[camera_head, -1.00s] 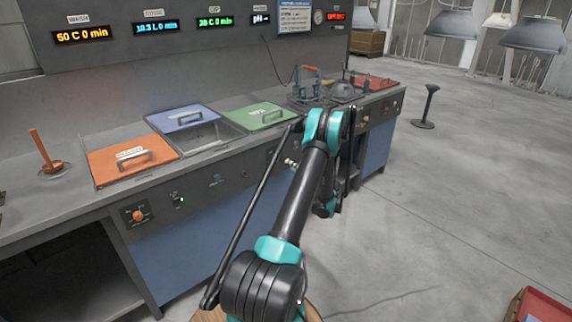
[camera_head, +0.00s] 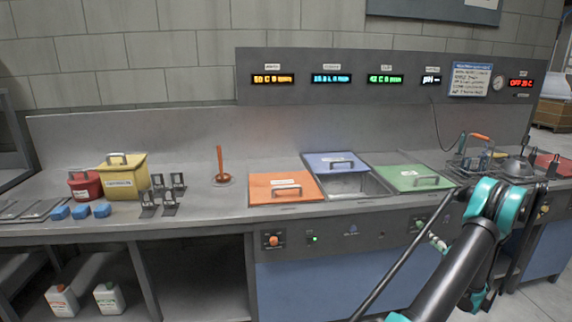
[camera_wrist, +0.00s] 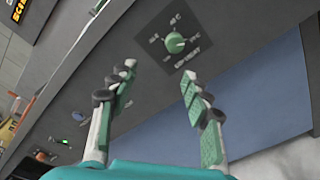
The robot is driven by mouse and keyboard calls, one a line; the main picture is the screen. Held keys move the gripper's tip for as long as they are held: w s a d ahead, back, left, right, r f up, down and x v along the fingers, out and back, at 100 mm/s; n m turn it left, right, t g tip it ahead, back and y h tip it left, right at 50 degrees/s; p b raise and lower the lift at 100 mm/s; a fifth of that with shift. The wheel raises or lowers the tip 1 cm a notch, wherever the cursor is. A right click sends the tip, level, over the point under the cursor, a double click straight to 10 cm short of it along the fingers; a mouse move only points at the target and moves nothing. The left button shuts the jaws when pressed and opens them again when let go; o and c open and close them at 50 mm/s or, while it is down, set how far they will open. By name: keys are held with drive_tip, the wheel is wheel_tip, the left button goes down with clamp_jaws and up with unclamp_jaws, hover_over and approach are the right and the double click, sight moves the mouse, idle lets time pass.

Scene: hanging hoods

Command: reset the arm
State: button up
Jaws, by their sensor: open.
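My gripper (camera_wrist: 157,105) is open and empty in the wrist view, its two green-padded fingers spread apart. Beyond the fingers is a green rotary knob (camera_wrist: 175,42) on the dark front panel of the bench; the fingers are apart from it. In the head view my gripper is hard to make out beside my black and teal arm at the lower right. The arm is in front of the bench's right part and hides some of its front.
The long grey bench (camera_head: 215,222) carries an orange lid (camera_head: 284,189), a blue lid (camera_head: 336,163) partly off an open basin, a green lid (camera_head: 412,178) and a wire basket (camera_head: 478,160). A yellow box (camera_head: 122,178), red pot (camera_head: 83,186) and blue blocks stand at left.

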drive_tip(key=w+a+r+n+g+y, duration=0.1)
drive_tip(key=w+a+r+n+g, duration=0.1)
drive_tip(key=a+r+n, duration=0.5)
drive_tip(key=w+a+n+g+y, duration=0.15)
drive_tip(key=a+n, duration=0.25)
drive_tip(key=a, duration=0.8)
drive_tip(key=s+a+r+n+g, duration=0.2)
drive_tip(key=a+n+g, duration=0.1)
drive_tip(key=a+n, duration=0.4)
drive_tip(key=s+a+r+n+g, duration=0.2)
drive_tip(key=s+a+n, duration=0.15)
drive_tip(key=a, duration=0.65)
drive_tip(key=s+a+n+g+h, duration=0.2)
drive_tip(key=s+a+n+g, duration=0.1)
drive_tip(key=s+a+n, duration=0.85)
drive_tip(key=s+a+f+n+g+h, duration=0.1)
drive_tip(key=s+f+n+h, duration=0.1)
drive_tip(key=s+n, duration=1)
drive_tip(key=s, duration=0.4)
drive_tip(key=shift+s+a+h, duration=0.15)
drive_tip(key=shift+a+h, duration=0.2)
